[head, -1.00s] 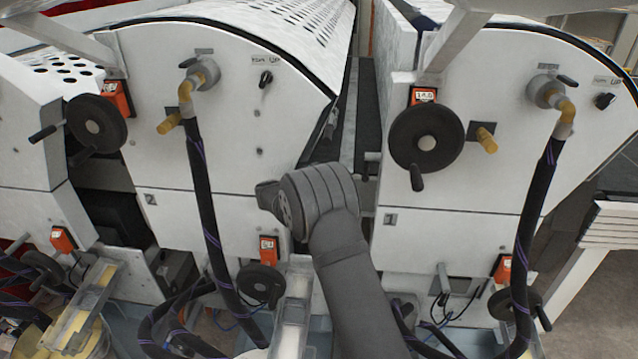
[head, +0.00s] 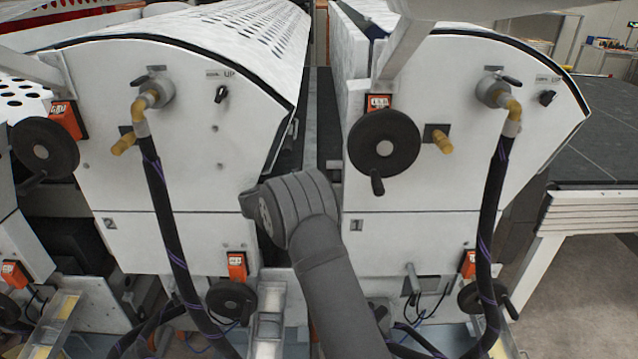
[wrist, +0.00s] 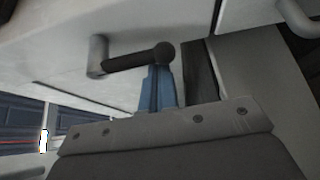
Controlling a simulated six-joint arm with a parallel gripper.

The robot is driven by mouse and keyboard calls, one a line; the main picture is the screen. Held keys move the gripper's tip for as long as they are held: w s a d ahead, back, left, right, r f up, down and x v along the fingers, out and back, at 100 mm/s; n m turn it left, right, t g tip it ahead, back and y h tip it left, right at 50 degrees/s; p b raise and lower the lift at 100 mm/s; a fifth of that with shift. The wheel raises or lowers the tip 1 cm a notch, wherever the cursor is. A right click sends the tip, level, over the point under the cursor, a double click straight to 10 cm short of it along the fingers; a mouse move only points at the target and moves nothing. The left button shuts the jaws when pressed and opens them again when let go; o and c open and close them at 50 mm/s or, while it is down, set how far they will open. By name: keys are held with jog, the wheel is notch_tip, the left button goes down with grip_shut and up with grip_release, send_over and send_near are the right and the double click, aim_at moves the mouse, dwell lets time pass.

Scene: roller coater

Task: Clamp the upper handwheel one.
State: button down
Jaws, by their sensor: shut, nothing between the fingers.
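The upper handwheel of machine 1 (head: 384,143) is a black disc with a grey hub on the white panel marked 1. Its crank handle (head: 377,185) hangs at the bottom of the rim. My gripper is hidden in the head view, where only my grey arm shows, below and left of the wheel. In the wrist view my gripper (wrist: 161,72) shows narrow blue fingers, shut and empty. A dark bar with a round end (wrist: 140,58) on a grey post overlaps the fingertips. I cannot tell whether they touch, or which part it is.
Machine 2 (head: 170,190) stands on the left, with a dark gap between the machines. A yellow fitting (head: 443,142) sits right of the upper wheel, and a black hose (head: 487,215) hangs farther right. A lower handwheel (head: 482,297) is at the bottom right.

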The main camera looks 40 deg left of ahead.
jog(key=s+d+r+n+g+h, duration=0.1)
jog(key=s+d+r+n+g, duration=0.3)
jog(key=n, duration=0.3)
jog(key=shift+s+d+r+g, duration=0.25)
jog(key=shift+s+d+g, duration=0.25)
jog(key=shift+g, duration=0.1)
dwell(0.5)
jog(key=shift+r, duration=0.15)
dwell(0.6)
jog(key=v, duration=1.2)
jog(key=shift+a, duration=0.1)
